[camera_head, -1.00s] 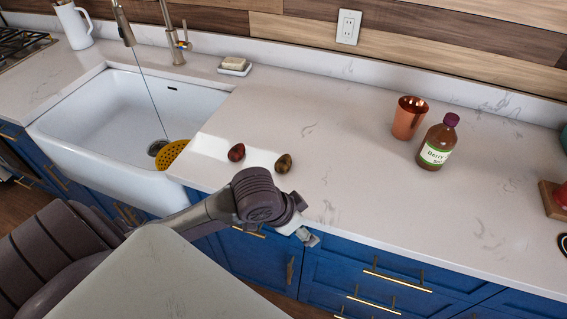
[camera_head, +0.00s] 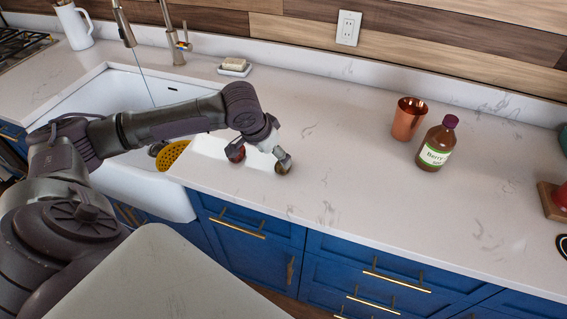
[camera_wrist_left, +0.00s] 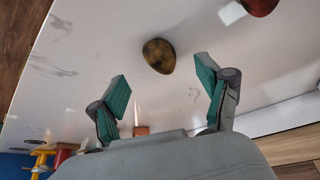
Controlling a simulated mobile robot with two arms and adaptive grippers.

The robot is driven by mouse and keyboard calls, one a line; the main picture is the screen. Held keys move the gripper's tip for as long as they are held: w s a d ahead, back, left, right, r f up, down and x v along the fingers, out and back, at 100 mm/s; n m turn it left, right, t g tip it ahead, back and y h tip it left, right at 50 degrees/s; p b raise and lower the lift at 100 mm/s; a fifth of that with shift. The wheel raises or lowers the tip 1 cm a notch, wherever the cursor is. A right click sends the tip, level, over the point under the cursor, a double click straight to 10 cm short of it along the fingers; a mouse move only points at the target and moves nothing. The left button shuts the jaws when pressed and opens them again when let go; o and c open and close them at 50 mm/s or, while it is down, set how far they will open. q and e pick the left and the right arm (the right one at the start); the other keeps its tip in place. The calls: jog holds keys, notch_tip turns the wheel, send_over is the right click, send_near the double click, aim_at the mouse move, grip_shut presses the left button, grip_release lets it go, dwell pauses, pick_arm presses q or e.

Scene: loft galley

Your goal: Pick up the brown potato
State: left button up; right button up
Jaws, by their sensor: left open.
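The brown potato (camera_head: 282,169) lies on the pale counter near its front edge, partly hidden behind a finger of my left gripper in the head view. In the left wrist view the brown potato (camera_wrist_left: 158,56) shows whole, ahead of the fingertips and roughly centred between them. My left gripper (camera_wrist_left: 163,82) is open and empty, with its green-padded fingers spread. In the head view my left gripper (camera_head: 263,149) hangs over the counter at the potato. My right gripper is not in view.
A red potato-like item (camera_head: 235,154) lies just left of the brown potato, partly covered by my gripper. A sink (camera_head: 130,100) and yellow slotted utensil (camera_head: 172,153) are farther left. A copper cup (camera_head: 408,120) and brown bottle (camera_head: 437,145) stand right, with clear counter between.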

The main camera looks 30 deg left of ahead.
pick_arm(q)
jog(key=shift+w+d+f, duration=0.1)
jog(key=shift+w+f, duration=0.1)
jog(key=shift+f, duration=0.4)
jog(key=shift+w+f, duration=0.2)
jog(key=shift+f, duration=0.05)
jog(key=p+x, duration=0.1)
jog(key=x, duration=0.3)
jog(key=shift+w+f+p, duration=0.2)
jog(key=shift+w+p, duration=0.1)
jog(key=shift+s, duration=0.1)
jog(key=c, duration=1.2)
jog(key=shift+r, duration=0.1)
jog(key=shift+c, duration=0.2)
